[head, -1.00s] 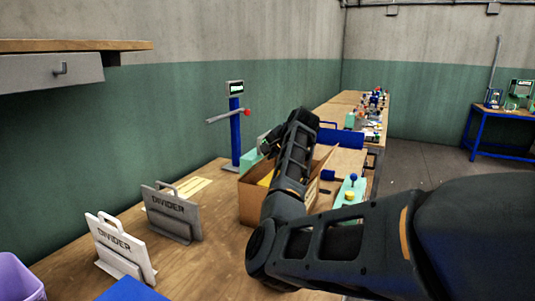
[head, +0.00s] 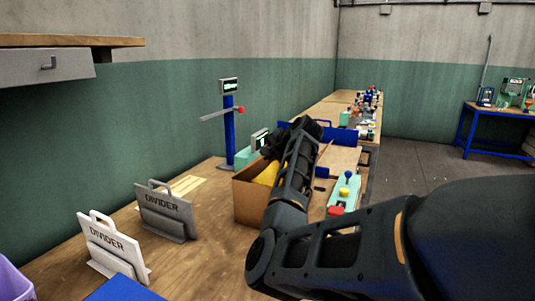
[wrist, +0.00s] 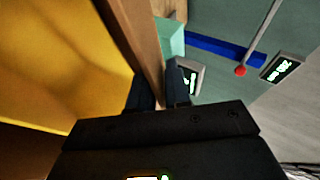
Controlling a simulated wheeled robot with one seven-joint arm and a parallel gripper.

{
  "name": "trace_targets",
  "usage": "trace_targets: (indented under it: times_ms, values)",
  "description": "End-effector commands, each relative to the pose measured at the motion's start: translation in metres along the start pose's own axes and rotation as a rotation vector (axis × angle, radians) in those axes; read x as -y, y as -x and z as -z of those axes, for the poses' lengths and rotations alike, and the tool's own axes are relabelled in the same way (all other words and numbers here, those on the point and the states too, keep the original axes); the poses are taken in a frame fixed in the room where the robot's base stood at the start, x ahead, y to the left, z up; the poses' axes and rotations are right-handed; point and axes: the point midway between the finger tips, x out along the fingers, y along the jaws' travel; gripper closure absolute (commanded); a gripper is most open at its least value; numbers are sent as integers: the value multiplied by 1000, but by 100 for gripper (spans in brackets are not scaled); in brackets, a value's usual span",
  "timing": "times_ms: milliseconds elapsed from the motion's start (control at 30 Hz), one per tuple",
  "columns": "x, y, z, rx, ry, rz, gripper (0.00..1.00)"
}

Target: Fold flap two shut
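An open cardboard box (head: 248,203) stands on the bench with a yellow thing (head: 267,173) inside. The yellow fills the left of the wrist view (wrist: 60,60). My gripper (head: 275,146) is over the far side of the box, and my arm hides much of the box. In the wrist view, the fingers (wrist: 159,92) are apart, one on each side of a brown cardboard edge (wrist: 136,35). I cannot tell whether they press on it, or which flap it belongs to. A raised brown flap (head: 325,150) shows right of my arm.
Two grey dividers (head: 166,208) (head: 113,247) stand on the bench at left. A blue post with a display (head: 229,135) and red-tipped bar stands behind the box. Bare bench (head: 205,250) lies in front.

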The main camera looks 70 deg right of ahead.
Motion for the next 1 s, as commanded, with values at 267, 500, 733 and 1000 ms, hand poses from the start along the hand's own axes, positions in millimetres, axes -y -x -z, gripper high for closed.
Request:
trace_targets:
  times_ms: [267, 500, 733, 1000]
  values:
    - [0, 0, 0, 0, 0, 0, 70]
    - [0, 13, 0, -2, 1, 1, 70]
    - [0, 51, 0, -3, 1, 1, 70]
    - [0, 76, 0, 0, 1, 0, 70]
